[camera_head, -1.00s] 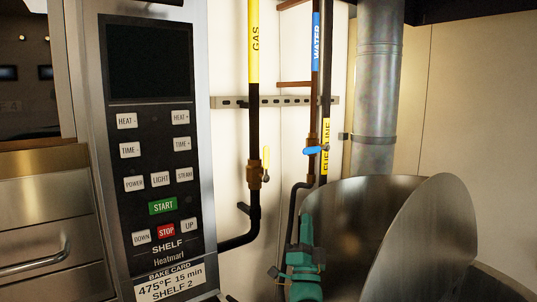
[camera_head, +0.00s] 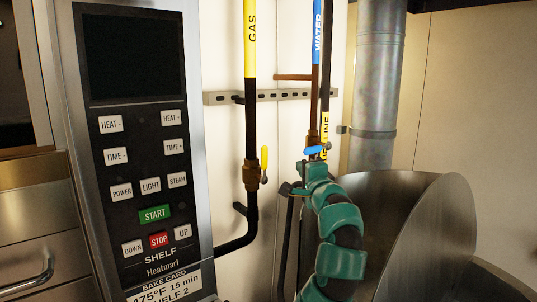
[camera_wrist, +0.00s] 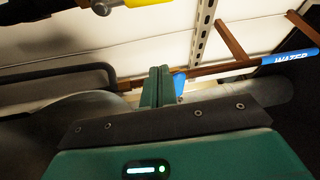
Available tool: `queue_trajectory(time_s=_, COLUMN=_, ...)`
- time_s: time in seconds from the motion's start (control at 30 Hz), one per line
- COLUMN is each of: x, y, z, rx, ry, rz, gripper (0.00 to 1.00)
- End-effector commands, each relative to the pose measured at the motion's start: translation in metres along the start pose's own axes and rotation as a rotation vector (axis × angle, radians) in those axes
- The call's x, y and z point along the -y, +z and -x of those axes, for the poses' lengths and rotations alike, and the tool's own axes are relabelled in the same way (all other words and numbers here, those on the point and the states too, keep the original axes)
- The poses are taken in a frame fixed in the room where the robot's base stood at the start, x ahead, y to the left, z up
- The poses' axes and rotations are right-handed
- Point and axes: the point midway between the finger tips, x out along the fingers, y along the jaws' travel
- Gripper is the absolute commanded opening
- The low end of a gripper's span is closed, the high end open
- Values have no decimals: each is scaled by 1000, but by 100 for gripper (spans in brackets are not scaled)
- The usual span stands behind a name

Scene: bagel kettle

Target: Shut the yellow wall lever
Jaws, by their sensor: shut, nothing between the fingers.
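The yellow wall lever (camera_head: 264,160) sits on the brass valve (camera_head: 250,176) of the black gas pipe. It stands upright, parallel to the pipe. In the wrist view, a yellow handle (camera_wrist: 150,2) with a metal nut shows at the top edge, cut off by the frame. My gripper (camera_head: 289,188) is right of the yellow lever and a little below it, apart from it. In the wrist view my fingers (camera_wrist: 157,72) are together, with nothing between them.
A blue lever (camera_head: 314,150) on the water pipe is close behind my gripper; it also shows in the wrist view (camera_wrist: 179,84). A metal kettle (camera_head: 400,210) stands at right. An oven control panel (camera_head: 140,180) is at left. A slotted rail (camera_head: 225,98) crosses the wall.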

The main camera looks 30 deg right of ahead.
Motion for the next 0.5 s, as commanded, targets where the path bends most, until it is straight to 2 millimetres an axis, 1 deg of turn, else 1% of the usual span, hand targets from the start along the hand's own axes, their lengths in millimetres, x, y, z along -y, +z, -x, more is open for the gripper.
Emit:
queue_trajectory(time_s=0.03, x=8, y=-1, z=4, rx=14, ry=18, rz=-18, gripper=0)
queue_trajectory(time_s=0.1, x=11, y=-1, z=9, rx=32, ry=46, rz=-40, gripper=0)
queue_trajectory(time_s=0.3, x=13, y=1, z=16, rx=62, ry=98, rz=-77, gripper=0)
queue_trajectory(time_s=0.5, x=13, y=2, z=17, rx=66, ry=105, rz=-82, gripper=0)
